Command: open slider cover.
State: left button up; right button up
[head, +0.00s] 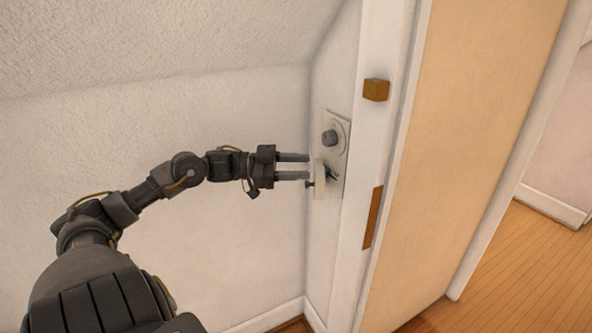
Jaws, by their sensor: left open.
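A pale wall plate (338,140) is fixed to the narrow wall beside the door frame. My left gripper (308,166) comes in from the left and points at the plate. Its two fingers are apart with nothing seen between them, and the tips are right by the cover's upper left edge. I cannot tell whether they touch it. My right gripper is not in view.
A white door frame (388,60) with a brown block (376,90) and a brown strip (373,217) stands just right of the plate. A tan door panel (470,130) is beyond it. The sloped ceiling (150,40) hangs above my left arm. Wooden floor (520,265) shows at right.

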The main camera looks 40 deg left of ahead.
pick_arm(q)
jog(key=s+d+r, duration=0.2)
jog(key=s+d, duration=0.1)
jog(key=s, duration=0.1)
jog(key=shift+s+d+r, duration=0.2)
jog(key=shift+d+r, duration=0.1)
jog(key=shift+d, duration=0.1)
jog(key=shift+f, duration=0.1)
